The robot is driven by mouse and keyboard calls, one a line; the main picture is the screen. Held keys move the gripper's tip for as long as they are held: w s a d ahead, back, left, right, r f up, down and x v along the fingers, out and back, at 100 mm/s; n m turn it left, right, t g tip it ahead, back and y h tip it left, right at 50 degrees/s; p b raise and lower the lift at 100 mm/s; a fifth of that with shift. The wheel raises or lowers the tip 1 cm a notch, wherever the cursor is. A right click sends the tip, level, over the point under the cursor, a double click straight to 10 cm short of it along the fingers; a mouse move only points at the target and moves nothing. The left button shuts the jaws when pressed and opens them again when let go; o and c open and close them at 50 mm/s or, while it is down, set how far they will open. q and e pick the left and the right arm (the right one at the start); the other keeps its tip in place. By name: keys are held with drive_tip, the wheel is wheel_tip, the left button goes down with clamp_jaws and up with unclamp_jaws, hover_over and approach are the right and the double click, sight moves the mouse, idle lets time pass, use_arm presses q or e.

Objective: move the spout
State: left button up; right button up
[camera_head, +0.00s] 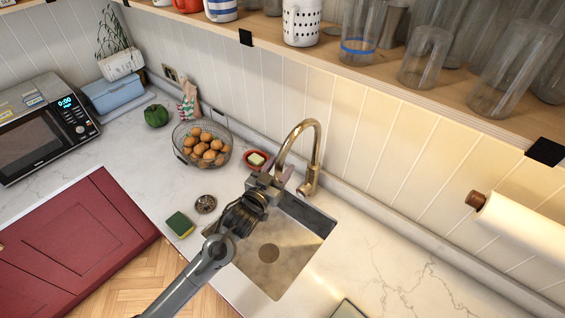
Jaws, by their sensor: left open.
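The brass spout (300,130) arches up from its base behind the sink and curves to the left, its end near the sink's far left corner. My left gripper (278,177) is at the far left corner of the sink, close by the lower end of the spout. It is open. Whether a finger touches the spout cannot be told from this view. The steel sink (285,258) is empty, and my arm covers its left edge. My right gripper is not in view.
A wire basket of brown round items (202,144), a small red dish (256,160), a metal strainer (206,204) and a green-yellow sponge (180,224) lie left of the sink. A shelf with glasses (425,55) hangs above. The counter (400,270) right of the sink is mostly clear.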

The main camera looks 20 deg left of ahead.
use_arm(q)
drive_tip(key=shift+w+d, duration=0.2)
drive_tip(key=shift+w, duration=0.75)
drive_tip(key=shift+c, duration=0.5)
clamp_jaws()
